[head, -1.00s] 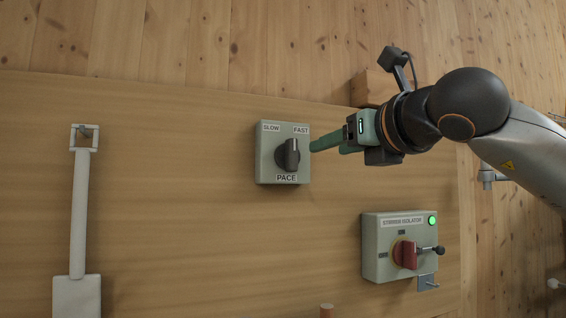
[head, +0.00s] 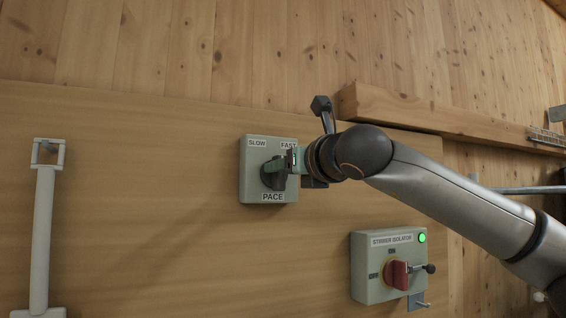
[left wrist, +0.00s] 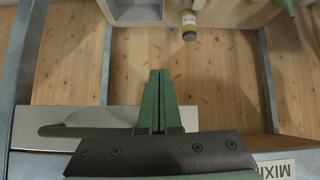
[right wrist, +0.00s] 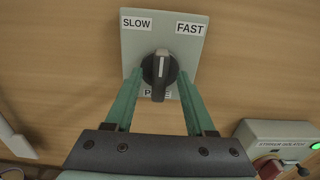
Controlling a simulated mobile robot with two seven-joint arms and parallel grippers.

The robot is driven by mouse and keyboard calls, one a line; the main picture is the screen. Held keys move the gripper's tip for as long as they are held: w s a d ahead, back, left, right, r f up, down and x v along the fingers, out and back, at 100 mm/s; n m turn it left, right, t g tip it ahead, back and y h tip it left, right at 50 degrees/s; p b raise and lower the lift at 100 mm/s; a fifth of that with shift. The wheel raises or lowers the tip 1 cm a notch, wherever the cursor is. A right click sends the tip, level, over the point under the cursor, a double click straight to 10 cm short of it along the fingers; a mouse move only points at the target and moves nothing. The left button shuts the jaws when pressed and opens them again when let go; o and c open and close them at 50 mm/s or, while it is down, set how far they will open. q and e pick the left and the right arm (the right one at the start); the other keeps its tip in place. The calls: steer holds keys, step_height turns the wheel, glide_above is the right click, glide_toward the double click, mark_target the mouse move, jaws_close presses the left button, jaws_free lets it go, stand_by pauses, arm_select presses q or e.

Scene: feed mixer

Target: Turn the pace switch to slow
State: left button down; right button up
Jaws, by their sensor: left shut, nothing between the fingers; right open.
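The pace switch is a grey box with a black knob (right wrist: 160,75) on a wooden panel, labelled SLOW at upper left, FAST at upper right and PACE below. Its box (head: 246,186) also shows in the head view. In the right wrist view the knob's white line stands nearly upright, between the two labels. My right gripper (right wrist: 159,80) is open, with one finger on each side of the knob; I cannot tell whether they touch it. My left gripper (left wrist: 159,75) is shut and empty, away from the switch, and shows only in the left wrist view.
A white lever (head: 42,235) is at the far left. A wooden beam (head: 400,108) runs above my right arm.

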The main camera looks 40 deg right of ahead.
steer(key=shift+x, duration=0.8)
steer(key=shift+c, duration=0.2)
jaws_close()
